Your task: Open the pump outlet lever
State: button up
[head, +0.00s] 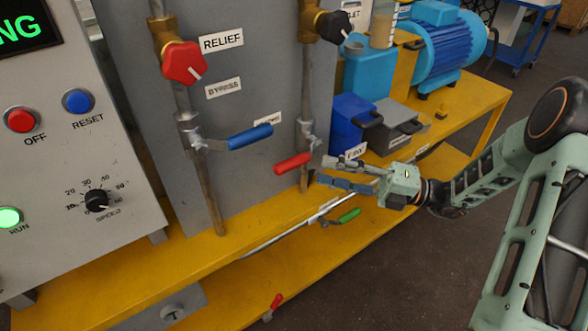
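A red-handled lever (293,163) sits on the lower valve of the right-hand vertical pipe and points left, slightly downward. A blue-handled lever (250,137) sits on the left-hand pipe's valve and points right. No label that fully reads "pump outlet" is legible; a partly hidden label (356,12) at the top ends in "LET". My gripper (322,170) is just right of the red lever and the pipe, with its fingers pointing left. The fingers look apart with nothing visible between them. I cannot tell whether a fingertip touches the pipe or lever.
A green-handled lever (349,216) is below my gripper, and another red lever (276,301) is lower down. A red relief knob (184,63) and a black knob (335,26) are above. A blue motor (446,48) stands on the yellow bench (465,110). The control panel (75,160) is left.

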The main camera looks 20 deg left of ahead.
aim_at(291, 164)
jog(key=a, duration=0.3)
jog(key=a+b, duration=0.1)
jog(key=a, duration=0.2)
jog(key=s+a+r, duration=0.1)
jog(key=a, duration=0.2)
jog(key=shift+r+b, duration=0.1)
jog(key=shift+b, duration=0.2)
jog(key=shift+c, duration=0.4)
grip_shut()
